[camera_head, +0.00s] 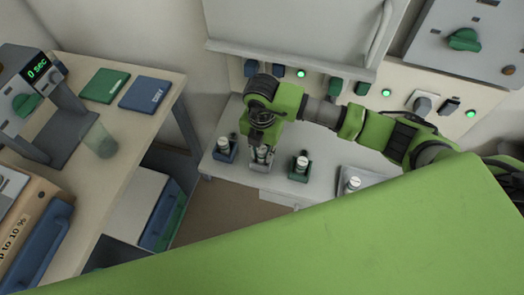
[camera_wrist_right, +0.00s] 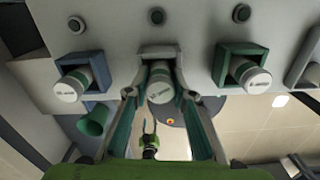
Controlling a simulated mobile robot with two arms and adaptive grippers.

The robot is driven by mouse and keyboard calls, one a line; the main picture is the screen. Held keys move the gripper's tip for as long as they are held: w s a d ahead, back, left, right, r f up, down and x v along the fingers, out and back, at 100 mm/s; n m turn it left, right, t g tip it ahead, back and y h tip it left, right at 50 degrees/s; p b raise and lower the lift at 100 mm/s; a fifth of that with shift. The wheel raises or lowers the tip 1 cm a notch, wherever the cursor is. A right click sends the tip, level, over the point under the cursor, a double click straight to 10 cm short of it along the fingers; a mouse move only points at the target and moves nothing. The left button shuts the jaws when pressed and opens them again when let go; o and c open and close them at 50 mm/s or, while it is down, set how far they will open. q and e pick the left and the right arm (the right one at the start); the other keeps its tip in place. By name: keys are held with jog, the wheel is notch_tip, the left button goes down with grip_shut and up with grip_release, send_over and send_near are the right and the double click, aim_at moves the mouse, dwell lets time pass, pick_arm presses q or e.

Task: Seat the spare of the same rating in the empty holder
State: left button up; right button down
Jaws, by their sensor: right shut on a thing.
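My right gripper (camera_head: 262,156) points down at the grey middle holder (camera_head: 259,168) and is shut on a pale, round-ended fuse (camera_wrist_right: 160,89). In the right wrist view the fuse sits between the fingers (camera_wrist_right: 163,100), in line with the grey holder (camera_wrist_right: 158,52). I cannot tell whether it is fully seated; its print is unreadable. A blue holder (camera_head: 222,157) with a fuse (camera_head: 224,143) stands to the left. A green holder (camera_head: 299,176) with a fuse (camera_head: 302,162) stands to the right. My left gripper is not in view.
A grey tray (camera_head: 372,182) at the right holds another pale fuse (camera_head: 352,184). Lit green lamps and knobs line the panel (camera_head: 390,95) behind. A side table (camera_head: 110,150) at the left carries a glass (camera_head: 100,140) and green and blue booklets.

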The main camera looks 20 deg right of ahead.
jog(key=shift+s+f, duration=0.1)
jog(key=shift+f, duration=0.1)
jog(key=c, duration=1.7)
grip_release()
jog(key=shift+f, duration=0.1)
notch_tip(320, 180, up, 8)
jog(key=shift+f, duration=0.1)
